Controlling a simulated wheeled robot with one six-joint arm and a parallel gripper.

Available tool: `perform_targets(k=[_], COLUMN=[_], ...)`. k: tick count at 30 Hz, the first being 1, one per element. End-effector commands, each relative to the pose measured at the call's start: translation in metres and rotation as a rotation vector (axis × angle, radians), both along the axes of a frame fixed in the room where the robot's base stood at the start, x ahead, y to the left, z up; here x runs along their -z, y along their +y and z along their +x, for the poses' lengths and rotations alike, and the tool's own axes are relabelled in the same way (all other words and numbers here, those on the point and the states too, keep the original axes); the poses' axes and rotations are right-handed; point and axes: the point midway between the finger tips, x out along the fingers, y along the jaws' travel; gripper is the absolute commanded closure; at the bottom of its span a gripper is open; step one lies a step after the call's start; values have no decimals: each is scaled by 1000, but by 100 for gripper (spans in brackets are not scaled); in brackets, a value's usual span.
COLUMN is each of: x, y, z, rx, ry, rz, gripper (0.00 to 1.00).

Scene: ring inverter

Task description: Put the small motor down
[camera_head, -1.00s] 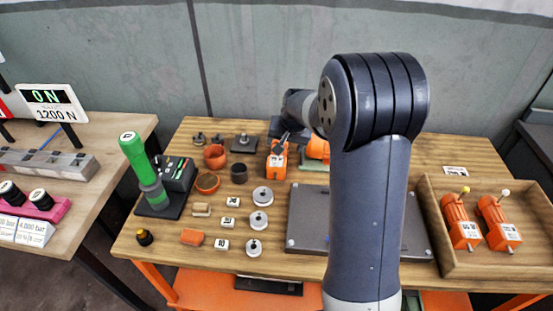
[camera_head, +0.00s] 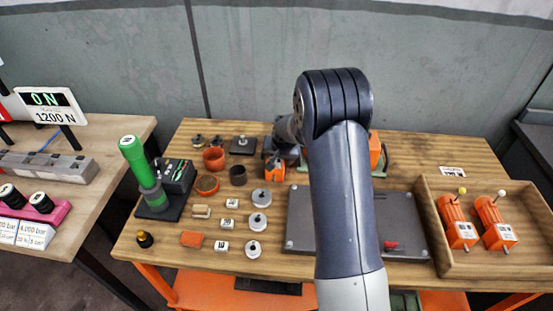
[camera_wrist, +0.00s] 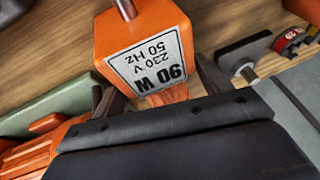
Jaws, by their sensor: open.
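The small motor is an orange block with a shaft and a white label reading 90 W, 230 V, 50 Hz; it fills the upper middle of the wrist view (camera_wrist: 125,35). In the head view the small motor (camera_head: 275,172) is at the back middle of the wooden table, its upper part hidden by dark parts of my arm. My gripper (camera_wrist: 155,85) is open, with one dark finger on each side of the motor. Whether the fingers still touch it, and whether its underside rests on the table, I cannot tell.
A larger orange machine (camera_head: 376,150) stands behind my arm. An orange ring (camera_head: 214,158) and a dark cup (camera_head: 238,175) are left of the motor. A grey plate (camera_head: 300,215) lies in front. A wooden tray (camera_head: 480,268) at right holds two orange motors (camera_head: 458,228).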

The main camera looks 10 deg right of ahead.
Motion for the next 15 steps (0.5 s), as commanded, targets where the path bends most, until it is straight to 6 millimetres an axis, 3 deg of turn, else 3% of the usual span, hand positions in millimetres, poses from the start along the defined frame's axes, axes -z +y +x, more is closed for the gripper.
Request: perform_targets(k=[7, 15], x=[1, 1], y=[0, 0], z=[1, 0], rx=[0, 0], ry=[-1, 0], rz=[0, 0], gripper=[27, 49])
